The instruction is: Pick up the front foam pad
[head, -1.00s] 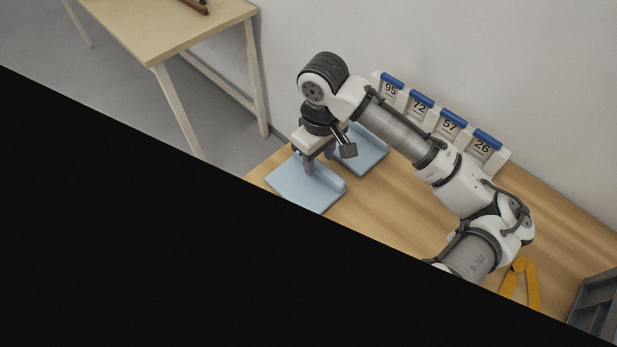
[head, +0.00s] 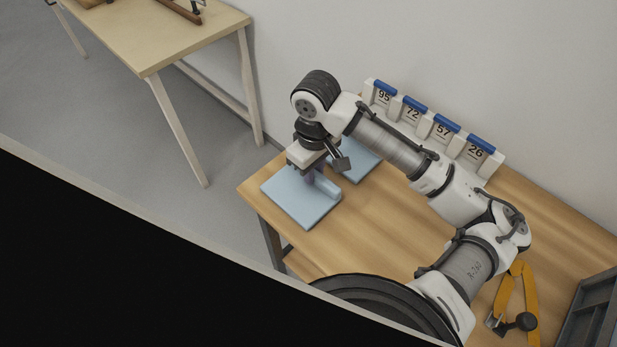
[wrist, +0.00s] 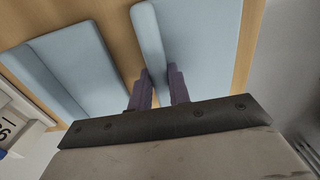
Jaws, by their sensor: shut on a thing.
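The front foam pad (head: 293,202) is a flat light-blue slab with a raised rounded ridge along one side. It lies on the wooden table near its left corner. In the wrist view it is the right-hand pad (wrist: 207,38), its ridge beside the fingers. My gripper (head: 314,178) points down with purple fingers and is shut on the front foam pad at its ridge. The fingers also show in the wrist view (wrist: 160,88); their tips are partly hidden. No gap between pad and table can be made out.
A second light-blue pad (head: 360,164) lies just behind, partly hidden by my arm. Numbered white holders with blue tops (head: 441,127) stand along the wall. A yellow-orange caliper-like tool (head: 529,292) and a grey tray (head: 591,318) are at right. The table's middle is clear.

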